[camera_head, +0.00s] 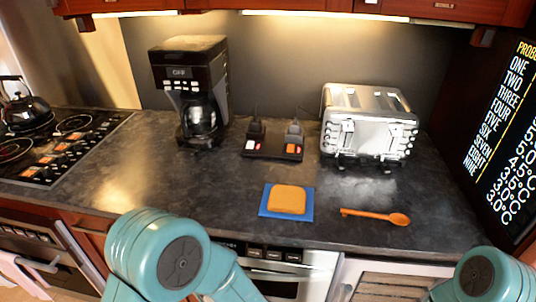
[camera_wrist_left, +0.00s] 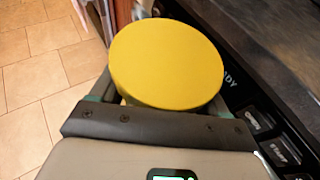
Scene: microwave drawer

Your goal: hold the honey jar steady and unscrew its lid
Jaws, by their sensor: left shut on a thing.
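A round, flat yellow top (camera_wrist_left: 167,63), which looks like the honey jar's lid, fills the upper middle of the left wrist view. My left gripper (camera_wrist_left: 160,88) is shut around the jar, with a finger at either side just under the yellow disc. The disc hides nearly all of the jar below it, so I cannot tell exactly where the fingers grip. The head view shows no jar. My right gripper is out of view; only part of my right arm shows at the bottom right of the head view.
The dark counter (camera_head: 225,190) holds a coffee maker (camera_head: 188,85), a socket block (camera_head: 272,150), a toaster (camera_head: 370,125), bread (camera_head: 287,199) on a blue mat (camera_head: 273,213) and a wooden spoon (camera_head: 375,215). A hob (camera_head: 55,150) with a kettle (camera_head: 28,110) is left. Ovens lie below the counter front.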

